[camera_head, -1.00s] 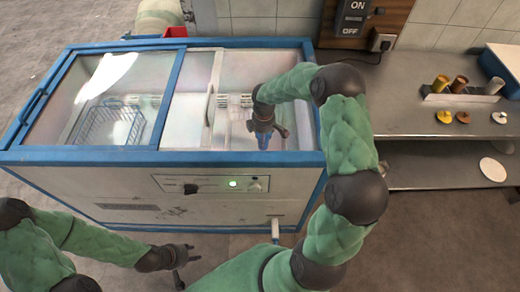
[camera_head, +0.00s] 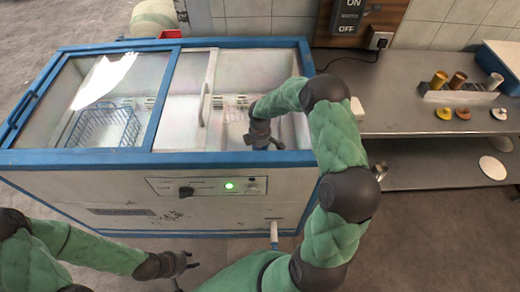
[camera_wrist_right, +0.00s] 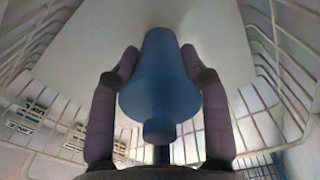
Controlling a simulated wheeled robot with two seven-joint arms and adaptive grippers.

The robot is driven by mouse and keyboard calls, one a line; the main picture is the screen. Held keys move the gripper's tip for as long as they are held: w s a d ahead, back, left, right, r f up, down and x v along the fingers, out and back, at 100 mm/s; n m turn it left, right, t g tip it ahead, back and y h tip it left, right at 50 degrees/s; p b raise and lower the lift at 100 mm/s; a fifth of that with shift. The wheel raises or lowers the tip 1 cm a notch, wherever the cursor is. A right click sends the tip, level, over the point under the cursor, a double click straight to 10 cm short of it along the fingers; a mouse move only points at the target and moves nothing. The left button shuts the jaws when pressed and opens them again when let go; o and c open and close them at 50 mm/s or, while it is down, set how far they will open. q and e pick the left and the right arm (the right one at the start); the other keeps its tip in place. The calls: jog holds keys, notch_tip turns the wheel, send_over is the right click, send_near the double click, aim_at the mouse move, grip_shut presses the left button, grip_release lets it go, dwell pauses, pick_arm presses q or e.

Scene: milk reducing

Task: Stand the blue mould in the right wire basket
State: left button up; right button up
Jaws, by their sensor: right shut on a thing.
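The blue mould (camera_wrist_right: 160,85) is held between the two fingers of my right gripper (camera_wrist_right: 158,65) in the right wrist view, with white wire walls on both sides. In the head view my right gripper (camera_head: 264,142) is down inside the open right half of the freezer, and the mould is hidden there. The right wire basket (camera_head: 232,103) shows partly behind my arm; its wires also show in the right wrist view (camera_wrist_right: 262,75). I cannot tell whether the mould touches the basket floor. My left gripper (camera_head: 188,268) is empty and open in front of the freezer.
The chest freezer (camera_head: 120,155) has a blue rim and a glass lid over its left half. A metal counter (camera_head: 410,108) at the right bears a rack (camera_head: 460,95) of moulds and several small lids.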

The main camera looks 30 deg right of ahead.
jog(key=o, duration=1.2)
jog(key=shift+o, duration=0.2)
notch_tip(320, 180, up, 12)
jog(key=p, duration=0.4)
jog(key=shift+s+r+p, duration=0.1)
jog(key=shift+r+p, duration=0.05)
jog(key=shift+p, duration=0.25)
